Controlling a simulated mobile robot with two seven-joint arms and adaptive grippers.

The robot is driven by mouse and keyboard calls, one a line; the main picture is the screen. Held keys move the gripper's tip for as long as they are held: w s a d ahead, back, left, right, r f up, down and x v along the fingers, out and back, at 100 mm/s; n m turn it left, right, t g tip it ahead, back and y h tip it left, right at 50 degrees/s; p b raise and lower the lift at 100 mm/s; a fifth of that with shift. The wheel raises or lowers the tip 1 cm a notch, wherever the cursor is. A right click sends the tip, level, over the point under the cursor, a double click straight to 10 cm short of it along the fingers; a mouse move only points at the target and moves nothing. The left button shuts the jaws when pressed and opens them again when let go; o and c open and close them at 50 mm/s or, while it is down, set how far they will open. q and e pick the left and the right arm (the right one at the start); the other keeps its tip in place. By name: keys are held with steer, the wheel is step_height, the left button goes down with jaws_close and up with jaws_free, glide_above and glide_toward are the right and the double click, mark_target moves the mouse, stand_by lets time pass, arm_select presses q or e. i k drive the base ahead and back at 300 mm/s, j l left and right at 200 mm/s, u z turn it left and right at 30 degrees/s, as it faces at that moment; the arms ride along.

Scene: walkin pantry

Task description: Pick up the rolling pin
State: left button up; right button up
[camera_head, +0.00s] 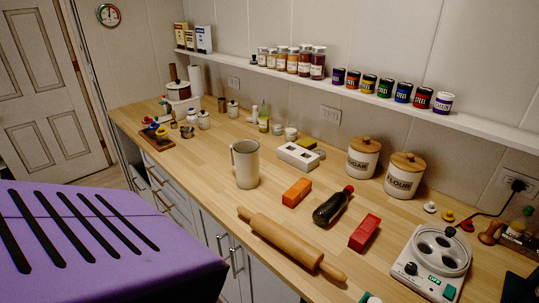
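The wooden rolling pin (288,241) lies flat on the wooden counter (215,165), along its front edge. Its body is light brown, with a handle at each end. It lies slantwise, from upper left to lower right. Nothing touches or covers it. Neither of my grippers shows in the head view.
Behind the pin are an orange box (297,192), a dark bottle (332,207), a red box (364,232) and a pale pitcher (246,165). A white appliance (432,262) stands right of it. A purple slotted surface (110,245) fills the lower left.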

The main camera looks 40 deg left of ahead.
mark_target(310, 257)
steer(key=l+u, duration=0.15)
steer(key=u, duration=0.25)
steer(key=l+u, duration=0.15)
steer(key=u, duration=0.2)
steer(key=l+u, duration=0.15)
steer(key=u, duration=0.25)
steer(key=l+u, duration=0.1)
steer(key=u, duration=0.25)
